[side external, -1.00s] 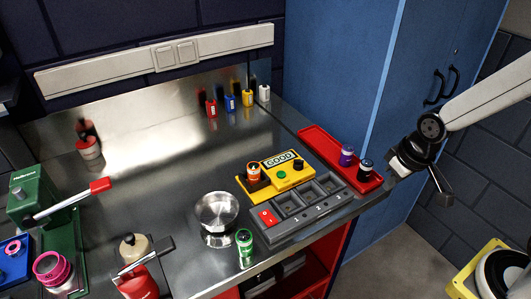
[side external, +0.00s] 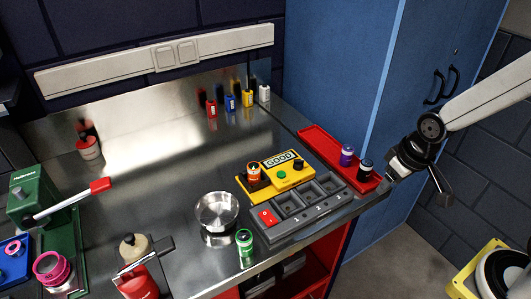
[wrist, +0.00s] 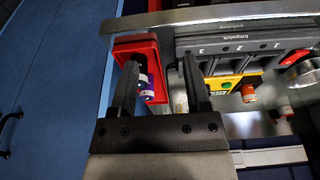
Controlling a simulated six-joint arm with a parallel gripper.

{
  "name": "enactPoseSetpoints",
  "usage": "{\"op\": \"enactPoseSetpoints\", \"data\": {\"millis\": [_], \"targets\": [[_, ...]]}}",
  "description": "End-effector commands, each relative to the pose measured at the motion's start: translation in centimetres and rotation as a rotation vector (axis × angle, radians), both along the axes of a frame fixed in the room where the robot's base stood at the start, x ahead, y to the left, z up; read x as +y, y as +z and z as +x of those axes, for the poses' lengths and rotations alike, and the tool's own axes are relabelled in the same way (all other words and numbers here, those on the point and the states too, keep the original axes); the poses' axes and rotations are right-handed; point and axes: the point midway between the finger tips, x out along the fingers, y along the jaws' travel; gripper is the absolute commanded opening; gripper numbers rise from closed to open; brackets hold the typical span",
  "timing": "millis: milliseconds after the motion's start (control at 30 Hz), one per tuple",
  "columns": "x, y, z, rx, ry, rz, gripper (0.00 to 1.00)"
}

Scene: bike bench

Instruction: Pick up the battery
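A purple battery (side external: 347,155) and a black battery (side external: 365,169) stand in the red tray (side external: 318,137) at the bench's right end. An orange battery (side external: 253,172) sits in the yellow tester (side external: 272,186), and a green one (side external: 244,242) stands at the front edge. My gripper (side external: 390,176) is just right of the tray, beside the black battery; its fingertips are hard to make out there. In the wrist view my gripper (wrist: 162,78) is open, its fingers apart. The purple battery (wrist: 147,84) shows between them, nearer the left finger, which partly hides the tray.
A grey compartment holder (side external: 300,205) lies in front of the tester. A metal bowl (side external: 217,210) stands left of it. Small coloured bottles (side external: 231,102) stand at the back. A green press (side external: 40,205) is at left. A blue cabinet (side external: 340,70) rises behind the tray.

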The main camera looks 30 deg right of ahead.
Motion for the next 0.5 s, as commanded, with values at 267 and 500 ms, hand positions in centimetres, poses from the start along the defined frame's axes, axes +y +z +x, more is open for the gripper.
{"op": "enactPoseSetpoints", "data": {"millis": [267, 500], "targets": [[0.00, 0.00, 0.00, 0.000, 0.000, 0.000, 0.89], [0.19, 0.13, 0.59, 0.002, 0.022, -0.002, 0.89]]}}
